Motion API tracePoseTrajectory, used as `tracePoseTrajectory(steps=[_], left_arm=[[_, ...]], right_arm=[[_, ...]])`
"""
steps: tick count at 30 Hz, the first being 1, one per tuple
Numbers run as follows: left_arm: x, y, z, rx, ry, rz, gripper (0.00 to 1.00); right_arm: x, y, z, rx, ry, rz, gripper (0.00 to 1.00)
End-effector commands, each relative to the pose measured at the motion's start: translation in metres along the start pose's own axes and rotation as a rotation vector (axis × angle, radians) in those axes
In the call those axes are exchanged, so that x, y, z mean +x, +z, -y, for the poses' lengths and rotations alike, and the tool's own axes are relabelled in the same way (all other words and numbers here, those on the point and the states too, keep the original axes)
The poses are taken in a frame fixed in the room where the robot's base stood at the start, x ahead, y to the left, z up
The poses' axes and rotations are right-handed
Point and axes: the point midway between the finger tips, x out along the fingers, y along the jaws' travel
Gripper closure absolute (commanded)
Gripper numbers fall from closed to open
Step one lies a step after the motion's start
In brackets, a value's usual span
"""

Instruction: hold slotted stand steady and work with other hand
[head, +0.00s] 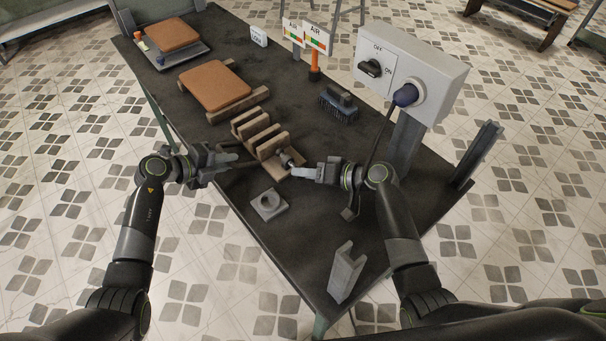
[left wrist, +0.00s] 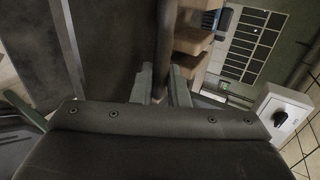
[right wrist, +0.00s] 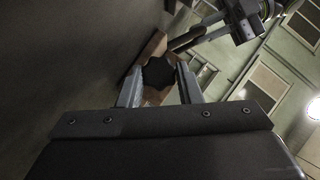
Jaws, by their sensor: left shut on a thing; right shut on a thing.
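The slotted wooden stand (head: 262,131), with several upright slats on a wooden base, sits mid-table between my grippers. It shows at the top of the left wrist view (left wrist: 193,41). My left gripper (head: 234,160) is shut on a dark bar (left wrist: 165,45) beside the stand; whether the bar joins the stand is hard to tell. My right gripper (head: 297,171) is at the stand's near right end. In the right wrist view its fingers are shut on a dark lobed knob (right wrist: 158,74), in front of the stand's wooden base (right wrist: 150,46). The knob is mostly hidden in the head view.
A switch box (head: 411,68) on a post stands right, with a brush (head: 339,104) nearby. A grey block (head: 268,204) and an upright grey bracket (head: 345,272) are in front.

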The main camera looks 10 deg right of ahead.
Motion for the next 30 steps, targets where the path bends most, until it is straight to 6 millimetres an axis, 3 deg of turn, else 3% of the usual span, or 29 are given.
tracePoseTrajectory(steps=[6, 17, 30], left_arm=[[0.0001, 0.0001, -0.0006, -0.001, 0.001, 0.001, 1.00], [0.0002, 0.0000, -0.0001, 0.000, 0.000, 0.000, 1.00], [0.0004, -0.0004, 0.0002, 0.000, -0.001, -0.001, 1.00]], right_arm=[[0.0005, 0.0000, 0.0030, -0.137, 0.090, -0.001, 0.85], [0.0004, -0.0003, 0.0031, -0.159, 0.106, -0.001, 0.85], [0.0010, 0.0005, 0.0063, -0.398, 0.269, -0.002, 0.85]])
